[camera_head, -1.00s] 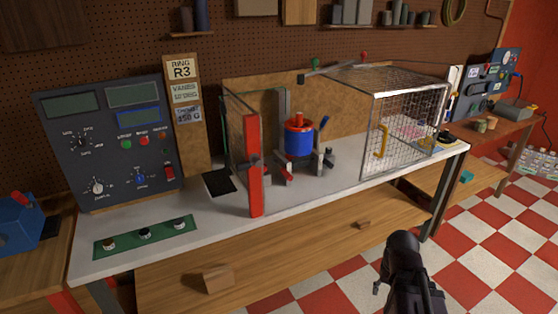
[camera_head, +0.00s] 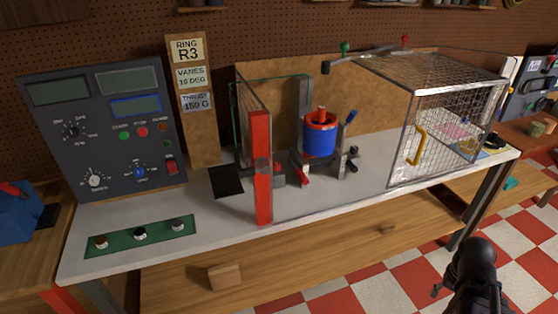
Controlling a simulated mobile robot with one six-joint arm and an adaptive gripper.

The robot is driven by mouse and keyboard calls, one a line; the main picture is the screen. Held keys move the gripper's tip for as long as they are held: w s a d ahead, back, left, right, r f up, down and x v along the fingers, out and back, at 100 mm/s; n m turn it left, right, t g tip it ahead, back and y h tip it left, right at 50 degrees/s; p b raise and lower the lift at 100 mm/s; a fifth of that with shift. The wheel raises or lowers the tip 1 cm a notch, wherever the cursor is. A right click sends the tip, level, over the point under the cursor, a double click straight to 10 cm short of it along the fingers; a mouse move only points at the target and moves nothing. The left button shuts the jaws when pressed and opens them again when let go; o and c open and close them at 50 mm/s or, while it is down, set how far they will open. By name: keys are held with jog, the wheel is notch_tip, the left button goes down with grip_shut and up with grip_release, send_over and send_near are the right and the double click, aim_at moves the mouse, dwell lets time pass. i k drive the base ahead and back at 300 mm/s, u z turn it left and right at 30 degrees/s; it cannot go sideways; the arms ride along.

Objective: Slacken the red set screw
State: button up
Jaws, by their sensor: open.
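A ducted rotor unit (camera_head: 320,140), a blue drum with a red rim and red top post, stands in a grey holder (camera_head: 325,166) on the bench. A small red-ended part (camera_head: 302,177) sticks out low at the holder's front left; it looks like the red set screw, but it is too small to be sure. Blue-ended parts (camera_head: 350,118) show on the holder's right. My gripper (camera_head: 478,252) is dark and at the lower right, well in front of the bench and apart from the rotor. It is open, though its fingers are hard to make out.
A clear guard panel with a red upright (camera_head: 262,168) stands left of the rotor. A wire mesh cage (camera_head: 450,135) with a yellow handle stands to the right. A control panel (camera_head: 115,130) and green button strip (camera_head: 140,235) are at left. The bench front (camera_head: 335,195) is fairly clear.

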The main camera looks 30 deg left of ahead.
aim_at(277, 166)
jog(key=u, duration=0.2)
jog(key=i, duration=0.85)
jog(key=u, duration=0.4)
